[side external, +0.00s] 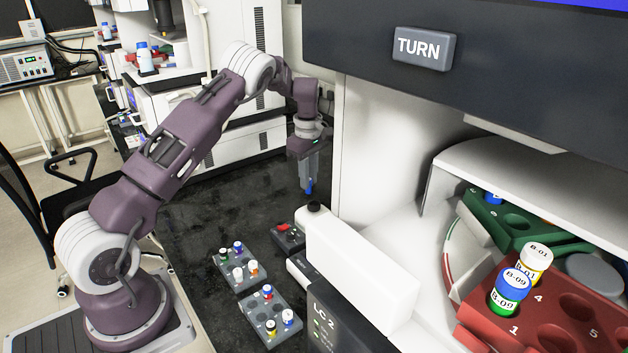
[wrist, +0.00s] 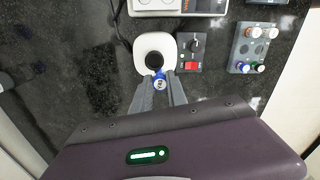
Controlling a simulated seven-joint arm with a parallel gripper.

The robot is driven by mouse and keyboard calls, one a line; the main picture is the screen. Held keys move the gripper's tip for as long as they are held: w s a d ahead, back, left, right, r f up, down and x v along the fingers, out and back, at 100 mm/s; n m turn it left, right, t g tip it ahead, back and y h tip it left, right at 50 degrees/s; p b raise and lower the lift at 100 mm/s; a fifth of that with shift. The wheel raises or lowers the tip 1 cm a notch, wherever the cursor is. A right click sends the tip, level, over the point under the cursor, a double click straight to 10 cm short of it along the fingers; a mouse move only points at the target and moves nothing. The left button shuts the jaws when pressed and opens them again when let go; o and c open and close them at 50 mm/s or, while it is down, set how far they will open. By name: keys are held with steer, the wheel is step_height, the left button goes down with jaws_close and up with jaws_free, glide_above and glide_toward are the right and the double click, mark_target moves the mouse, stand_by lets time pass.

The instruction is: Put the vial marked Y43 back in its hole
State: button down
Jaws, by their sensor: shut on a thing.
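My gripper (wrist: 159,88) is shut on a small vial with a blue cap (wrist: 159,81). In the side external view, my gripper (side external: 309,178) points down and holds the vial (side external: 309,188) in the air above the dark bench, left of the large white instrument. I cannot read the vial's marking. Inside the instrument's opening, a red tray (side external: 545,316) has numbered holes, some empty, and holds vials B-09 (side external: 510,290) and B-01 (side external: 534,262). Behind it is a green tray (side external: 512,242) with an empty hole. A hole for Y43 cannot be identified.
Grey racks (side external: 236,283) (side external: 288,341) with capped vials stand on the bench. A white device with a black round top (wrist: 154,43) and a black box with a red switch (wrist: 190,66) are close to my gripper. A TURN button (side external: 424,48) is on the instrument's front.

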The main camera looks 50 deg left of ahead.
steer(key=shift+n, duration=0.3)
steer(key=s+f, duration=0.2)
steer(key=s, duration=0.5)
steer(key=s+a+f, duration=0.1)
steer(key=s+f, duration=0.1)
steer(key=s, duration=0.5)
steer(key=s+a+f, duration=0.1)
steer(key=s+f, duration=0.1)
steer(key=s, duration=0.5)
steer(key=shift+s+f, duration=0.3)
steer(key=shift+f, duration=0.05)
steer(key=shift+m, duration=0.4)
steer(key=shift+s+d+f, duration=0.95)
steer(key=shift+s+d, duration=0.05)
steer(key=shift+s, duration=0.1)
steer(key=shift+s+d+f, duration=0.9)
steer(key=shift+s+d, duration=0.1)
steer(key=shift+s, duration=0.1)
steer(key=shift+d+f, duration=0.1)
steer(key=shift+f, duration=0.7)
steer(key=shift+f, duration=0.25)
